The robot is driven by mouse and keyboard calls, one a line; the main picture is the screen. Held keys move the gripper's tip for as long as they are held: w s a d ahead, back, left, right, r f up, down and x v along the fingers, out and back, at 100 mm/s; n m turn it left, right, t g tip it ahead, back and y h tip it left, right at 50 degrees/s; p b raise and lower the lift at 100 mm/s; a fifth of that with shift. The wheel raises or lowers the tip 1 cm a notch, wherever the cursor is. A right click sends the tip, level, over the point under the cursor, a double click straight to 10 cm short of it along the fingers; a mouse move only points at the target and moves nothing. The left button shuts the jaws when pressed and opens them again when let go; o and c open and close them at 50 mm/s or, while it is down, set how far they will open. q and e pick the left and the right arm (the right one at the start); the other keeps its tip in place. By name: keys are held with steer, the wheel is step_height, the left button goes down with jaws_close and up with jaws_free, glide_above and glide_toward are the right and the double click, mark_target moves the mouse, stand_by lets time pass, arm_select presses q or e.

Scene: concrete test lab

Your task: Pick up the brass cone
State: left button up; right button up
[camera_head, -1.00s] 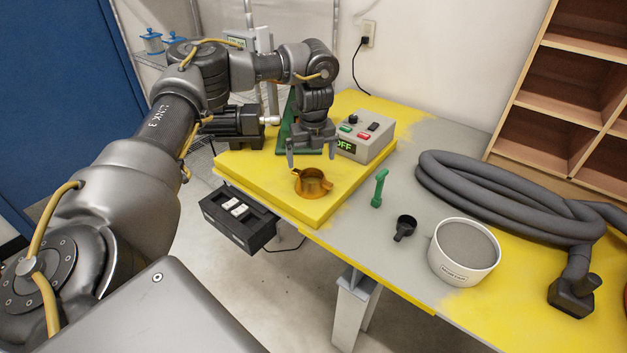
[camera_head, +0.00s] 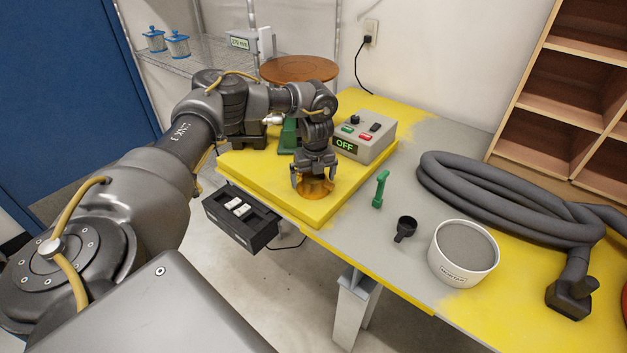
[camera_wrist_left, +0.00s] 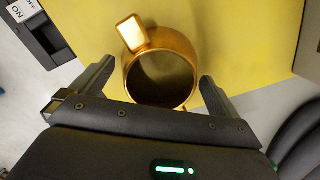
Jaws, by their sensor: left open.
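The brass cone (camera_head: 315,189) stands on the yellow board on the table, below my left gripper, which partly hides it in the head view. In the left wrist view the brass cone (camera_wrist_left: 186,52) shows its round dark opening and a tab on its rim. My left gripper (camera_head: 314,187) points down and is open. In the left wrist view the fingers of my left gripper (camera_wrist_left: 158,88) lie on either side of the cone. I cannot tell whether they touch it. My right gripper is not in view.
A grey control box (camera_head: 364,137) showing OFF stands behind the cone. A green handle (camera_head: 380,188), a small black scoop (camera_head: 405,229), a white tub (camera_head: 463,262) and a coiled grey hose (camera_head: 500,190) are to the right. A black switch box (camera_head: 240,217) hangs at the table's left edge.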

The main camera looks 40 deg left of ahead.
arm_select(q)
steer(key=c, duration=1.1)
steer(key=shift+r, duration=0.1)
steer(key=shift+w+r, duration=0.15)
steer(key=shift+r, duration=0.3)
steer(key=shift+c, duration=0.5)
steer(key=r, duration=0.1)
steer(key=s+r+b, duration=0.1)
steer(key=r, duration=0.1)
steer(key=shift+s+a+r+b, duration=0.1)
steer(key=shift+s+r+b, duration=0.15)
steer(key=shift+r+b, duration=0.05)
steer(key=s+a+r+p, duration=0.1)
steer(key=s+a+r, duration=0.2)
steer(key=s+r, duration=0.75)
steer(key=d+r+n+g, duration=0.1)
steer(key=d+r+n, duration=0.1)
steer(key=d+n, duration=0.8)
steer(key=s+d+r+n+g, duration=0.1)
steer(key=d+r+n, duration=0.2)
steer(key=d+n, duration=0.8)
steer(key=d, duration=0.5)
steer(key=shift+d+r+h, duration=0.2)
steer(key=shift+d+h, duration=0.2)
